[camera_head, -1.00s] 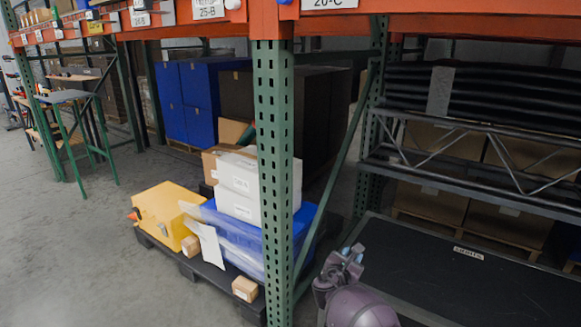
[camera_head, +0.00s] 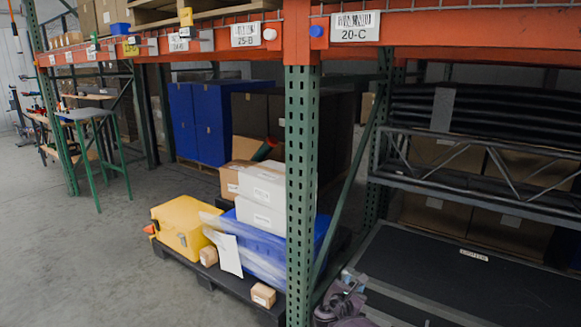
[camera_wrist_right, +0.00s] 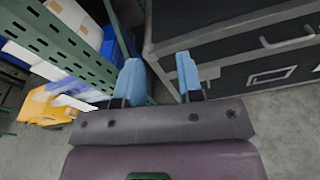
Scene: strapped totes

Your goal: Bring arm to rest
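My right gripper (camera_head: 348,290) shows at the bottom of the head view, in front of the black case and right of the green rack post. In the right wrist view its two blue fingers (camera_wrist_right: 160,82) stand apart with nothing between them, so it is open and empty. A black case with metal edges (camera_wrist_right: 225,50) lies beyond the fingers. My left gripper is not in view.
A green perforated post (camera_head: 301,190) stands close left of my right gripper. A pallet (camera_head: 225,285) holds a yellow case (camera_head: 183,225), white boxes (camera_head: 262,195) and a wrapped blue tote (camera_head: 258,250). An orange beam (camera_head: 450,45) crosses above.

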